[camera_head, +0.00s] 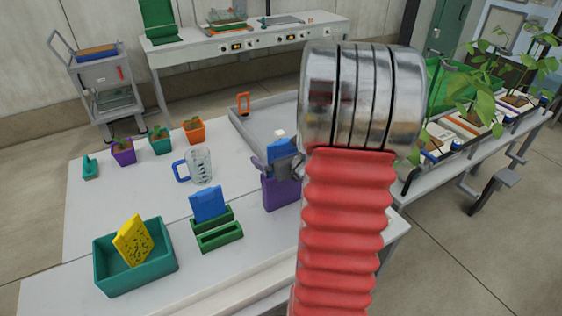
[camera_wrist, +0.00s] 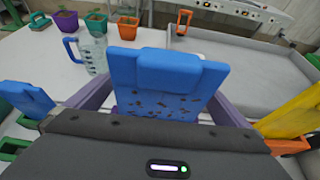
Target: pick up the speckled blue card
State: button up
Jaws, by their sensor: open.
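The speckled blue card (camera_head: 281,147) stands upright in a purple holder (camera_head: 282,193), left of my red arm sleeve. It also shows large in the middle of the wrist view (camera_wrist: 158,75), with dark specks on its face and a thicker top edge. My gripper (camera_head: 277,164) is open at the card, its grey parts close around the card's sides. I cannot tell whether they touch it. My dark gripper body hides the card's lower part in the wrist view.
A plain blue card (camera_head: 207,204) stands in a green holder (camera_head: 218,238). A yellow speckled card (camera_head: 132,240) leans in a teal bin (camera_head: 102,268). A measuring jug (camera_head: 199,167), small pots and a grey tray (camera_head: 240,128) are nearby. A yellow item (camera_wrist: 296,112) stands close right.

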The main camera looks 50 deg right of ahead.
jog(key=c, duration=1.1)
jog(key=shift+r, duration=0.1)
notch_tip(320, 180, up, 10)
jog(key=shift+f, duration=0.1)
dwell(0.4)
